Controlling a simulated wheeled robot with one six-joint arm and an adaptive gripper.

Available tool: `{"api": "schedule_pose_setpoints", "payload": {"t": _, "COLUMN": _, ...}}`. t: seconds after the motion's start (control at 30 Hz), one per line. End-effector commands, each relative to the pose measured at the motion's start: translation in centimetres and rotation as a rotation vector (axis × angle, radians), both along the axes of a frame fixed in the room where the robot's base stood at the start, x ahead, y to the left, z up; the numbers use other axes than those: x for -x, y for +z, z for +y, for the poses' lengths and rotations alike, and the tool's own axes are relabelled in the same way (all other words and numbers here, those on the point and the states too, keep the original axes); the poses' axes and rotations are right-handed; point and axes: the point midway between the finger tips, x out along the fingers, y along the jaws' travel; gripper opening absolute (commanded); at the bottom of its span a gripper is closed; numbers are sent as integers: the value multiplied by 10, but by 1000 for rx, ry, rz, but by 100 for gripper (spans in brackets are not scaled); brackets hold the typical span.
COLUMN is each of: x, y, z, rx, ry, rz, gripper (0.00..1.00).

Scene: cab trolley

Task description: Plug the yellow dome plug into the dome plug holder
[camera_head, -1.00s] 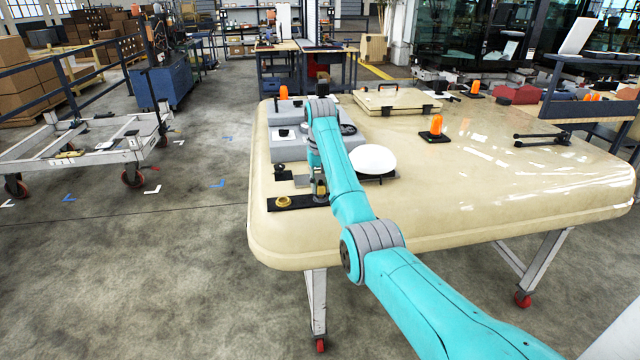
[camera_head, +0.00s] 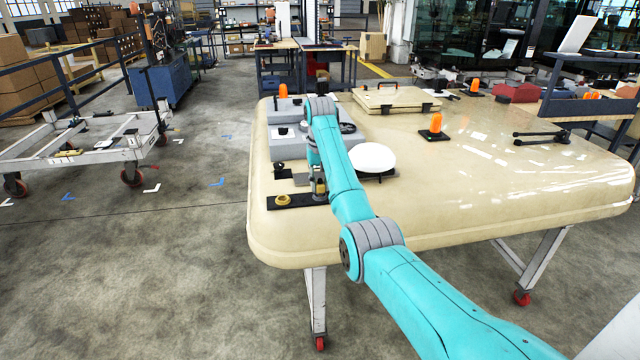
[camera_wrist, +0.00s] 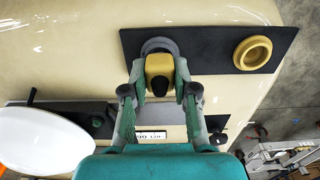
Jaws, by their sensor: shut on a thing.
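My gripper (camera_wrist: 160,82) is shut on the yellow dome plug (camera_wrist: 158,64), with one finger on each side of it. In the wrist view the plug overlaps a grey ring (camera_wrist: 153,45) on the black dome plug holder plate (camera_wrist: 212,48). I cannot tell whether the plug is in the ring or just above it. A yellow round ring-shaped piece (camera_wrist: 268,53) sits at the plate's other end. In the head view my gripper (camera_head: 319,188) is low at the plate's right end (camera_head: 305,201), and the plug is mostly hidden.
The holder lies near the front left corner of the beige table (camera_head: 480,205). A white dome (camera_head: 374,157) is close to the right of my arm. Grey blocks (camera_head: 287,147) stand behind the plate. Orange beacons (camera_head: 436,123) and a case (camera_head: 396,99) are farther back.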

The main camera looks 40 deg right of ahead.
Motion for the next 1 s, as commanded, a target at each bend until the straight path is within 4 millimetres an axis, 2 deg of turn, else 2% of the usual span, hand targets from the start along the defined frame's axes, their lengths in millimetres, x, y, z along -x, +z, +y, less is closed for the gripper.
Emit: {"api": "schedule_pose_setpoints", "payload": {"t": 1.0, "x": 0, "y": -5, "z": 0, "rx": 0, "ry": 0, "rz": 0, "gripper": 0}}
